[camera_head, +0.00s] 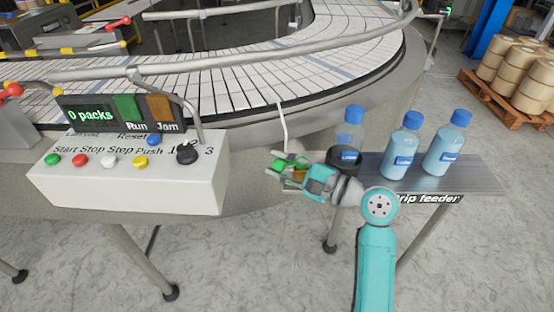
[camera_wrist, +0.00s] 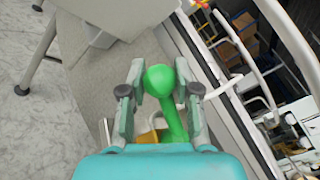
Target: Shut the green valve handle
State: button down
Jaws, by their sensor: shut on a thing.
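The green valve handle (camera_wrist: 160,82) is a rod with a round knob at its end. In the wrist view it lies between the two fingers of my gripper (camera_wrist: 158,92), which is shut on it. A brass-coloured valve part (camera_wrist: 150,137) shows just below the handle, partly hidden by my gripper. In the head view the green handle (camera_head: 277,166) shows at the tips of my gripper (camera_head: 288,171), near a thin upright pipe beside the conveyor. My gripper hides most of the valve body there.
A control box (camera_head: 130,185) with several coloured buttons stands to the left. Blue-capped bottles (camera_head: 403,150) stand right of my gripper on the feeder table (camera_head: 470,172). The curved conveyor (camera_head: 250,85) runs behind. Drums on a pallet (camera_head: 523,75) stand far right.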

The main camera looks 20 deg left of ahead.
jog(key=shift+s+d+n+g, duration=0.15)
jog(key=shift+d+n+g, duration=0.15)
jog(key=shift+n+g, duration=0.5)
jog(key=shift+s+d+n+g, duration=0.25)
jog(key=shift+n+g, duration=0.2)
jog(key=shift+g, duration=0.6)
jog(key=shift+s+d+n+g, duration=0.1)
jog(key=shift+d+n+g, duration=0.25)
jog(key=shift+n+g, duration=0.45)
jog(key=shift+g, duration=0.25)
jog(key=c, duration=0.8)
grip_release()
jog(key=shift+d, duration=0.1)
jog(key=w+d, duration=0.1)
jog(key=d, duration=1)
jog(key=shift+w+d, duration=0.15)
jog(key=shift+d, duration=0.25)
